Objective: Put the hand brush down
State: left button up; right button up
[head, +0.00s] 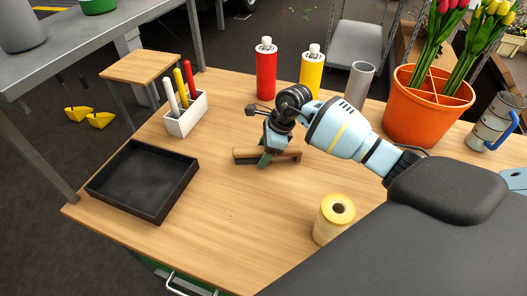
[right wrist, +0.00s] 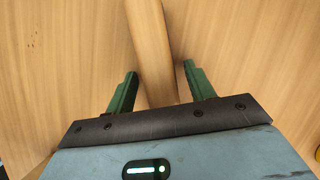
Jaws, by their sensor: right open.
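The hand brush (head: 288,155), with a brown wooden handle, is at the middle of the wooden table under my right gripper (head: 266,152). It looks to rest on the table top, its dark lower edge against the wood. In the right wrist view the brush handle (right wrist: 150,40) runs between the two green fingers of the right gripper (right wrist: 160,70). The fingers stand apart, with a gap on each side of the handle. Part of the brush is hidden behind the gripper. My left gripper is not in view.
A black tray (head: 101,187) and a white marker holder (head: 185,118) stand to the left. Red (head: 266,75) and yellow (head: 312,72) bottles and a grey cylinder (head: 358,85) stand behind. A yellow roll (head: 330,222) and orange tulip pot (head: 420,115) are right. The front-middle table is clear.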

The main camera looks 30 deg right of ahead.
jog(key=v, duration=1.2)
jog(key=shift+r, duration=0.1)
jog(key=shift+a, duration=0.1)
